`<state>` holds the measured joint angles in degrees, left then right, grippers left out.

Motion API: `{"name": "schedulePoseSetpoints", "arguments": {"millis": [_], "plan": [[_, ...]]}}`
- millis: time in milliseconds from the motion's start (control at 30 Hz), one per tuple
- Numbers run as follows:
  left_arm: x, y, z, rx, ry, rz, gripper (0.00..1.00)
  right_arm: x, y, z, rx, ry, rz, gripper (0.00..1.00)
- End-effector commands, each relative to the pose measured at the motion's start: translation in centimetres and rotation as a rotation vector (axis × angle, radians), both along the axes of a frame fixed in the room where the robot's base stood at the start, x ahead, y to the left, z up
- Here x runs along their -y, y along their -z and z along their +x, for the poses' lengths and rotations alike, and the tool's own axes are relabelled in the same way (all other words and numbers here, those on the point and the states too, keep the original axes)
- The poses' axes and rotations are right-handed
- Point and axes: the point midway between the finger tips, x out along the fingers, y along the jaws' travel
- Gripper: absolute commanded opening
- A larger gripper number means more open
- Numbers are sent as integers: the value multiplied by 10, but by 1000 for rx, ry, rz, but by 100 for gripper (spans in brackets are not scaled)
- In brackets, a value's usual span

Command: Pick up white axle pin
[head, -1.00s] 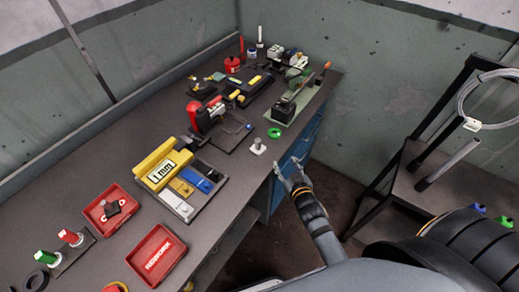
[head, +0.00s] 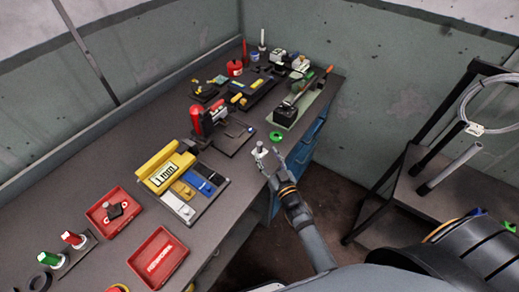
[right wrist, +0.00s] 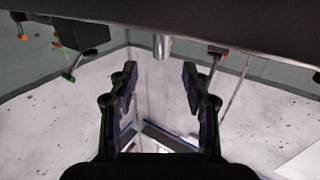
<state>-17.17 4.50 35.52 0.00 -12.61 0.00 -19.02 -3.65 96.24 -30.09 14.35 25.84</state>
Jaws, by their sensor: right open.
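The white axle pin (head: 260,149) stands upright on the grey bench near its front edge, beside a green ring. My right gripper (head: 272,162) is at the bench edge, just in front of and slightly right of the pin. In the right wrist view, which looks upside down, a pale metallic cylinder (right wrist: 162,47), apparently the pin, hangs from the dark bench top. It lies between the lines of the two fingers of my open right gripper (right wrist: 160,72), beyond their tips. The gap between fingers is empty. My left gripper is not in view.
The green ring (head: 275,135) lies right behind the pin. A yellow gauge block set (head: 165,170) and a red-handled press (head: 205,120) stand to the left. A green-based tool (head: 290,112) is behind. Red trays (head: 158,256) lie nearer the front left.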

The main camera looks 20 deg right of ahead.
Motion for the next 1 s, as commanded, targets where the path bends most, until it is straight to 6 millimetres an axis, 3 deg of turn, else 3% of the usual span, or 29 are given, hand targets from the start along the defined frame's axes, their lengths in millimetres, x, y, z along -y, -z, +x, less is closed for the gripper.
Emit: {"name": "schedulePoseSetpoints", "arguments": {"millis": [133,400,700,1000], "plan": [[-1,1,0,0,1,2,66,-1,3,4,-2,0,1,48],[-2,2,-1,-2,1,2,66,-7,10,46,0,1,0,48],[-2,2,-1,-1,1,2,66,-7,11,52,-2,1,0,47],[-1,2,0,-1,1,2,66,-7,11,52,-2,1,0,6]]}}
